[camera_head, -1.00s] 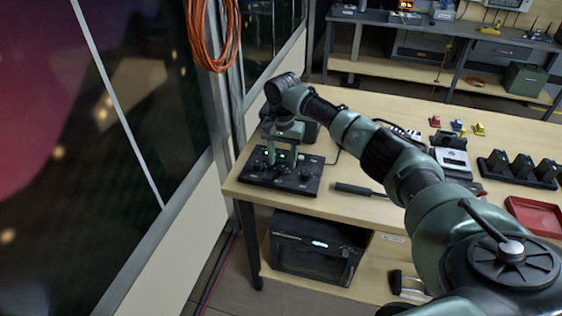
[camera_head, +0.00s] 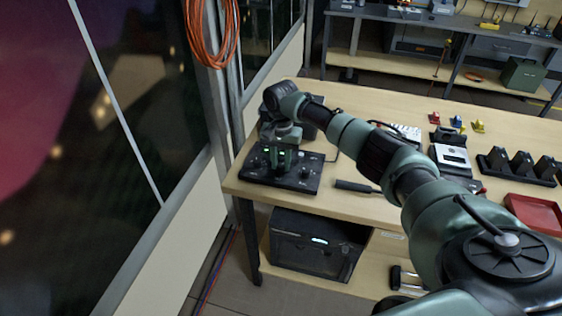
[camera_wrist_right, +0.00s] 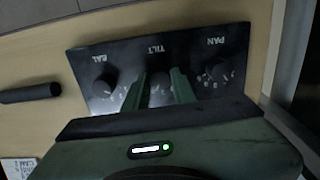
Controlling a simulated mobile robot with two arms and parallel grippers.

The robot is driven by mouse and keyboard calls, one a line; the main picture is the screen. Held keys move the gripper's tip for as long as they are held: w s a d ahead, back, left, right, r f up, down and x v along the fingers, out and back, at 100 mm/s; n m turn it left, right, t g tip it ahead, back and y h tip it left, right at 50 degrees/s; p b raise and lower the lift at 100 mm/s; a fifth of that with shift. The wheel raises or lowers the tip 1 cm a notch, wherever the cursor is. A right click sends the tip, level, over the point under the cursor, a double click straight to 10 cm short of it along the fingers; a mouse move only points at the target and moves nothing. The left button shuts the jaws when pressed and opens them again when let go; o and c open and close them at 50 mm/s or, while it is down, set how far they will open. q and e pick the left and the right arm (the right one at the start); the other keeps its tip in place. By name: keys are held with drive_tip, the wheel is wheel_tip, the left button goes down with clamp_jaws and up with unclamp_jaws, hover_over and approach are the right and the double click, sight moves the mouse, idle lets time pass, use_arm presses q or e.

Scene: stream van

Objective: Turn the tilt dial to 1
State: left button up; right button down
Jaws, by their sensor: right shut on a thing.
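The black control panel (camera_head: 262,177) lies on the near left corner of the wooden bench. My left gripper is not in view.
A dark-handled tool (camera_head: 355,187) lies right of the panel. Further right are a white-faced device (camera_head: 452,156), black blocks in a holder (camera_head: 520,165) and a red tray (camera_head: 535,213). A window wall borders the bench at left.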

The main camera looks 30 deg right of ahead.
drive_tip(key=shift+r+n+p, duration=0.15)
drive_tip(key=shift+n+p, duration=0.7)
drive_tip(key=shift+n, duration=0.15)
drive_tip(key=n+p, duration=0.1)
drive_tip(key=n, duration=0.1)
drive_tip(key=shift+n, duration=0.3)
drive_tip(key=n+p, duration=0.1)
drive_tip(key=n, duration=0.1)
drive_tip(key=shift+n, duration=0.4)
drive_tip(key=n+p, duration=0.1)
drive_tip(key=n, duration=0.4)
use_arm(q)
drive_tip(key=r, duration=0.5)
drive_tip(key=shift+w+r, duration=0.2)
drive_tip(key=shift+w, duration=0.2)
use_arm(e)
drive_tip(key=n, duration=0.5)
drive_tip(key=c, duration=1.1)
unclamp_jaws()
drive_tip(key=shift+c, duration=0.2)
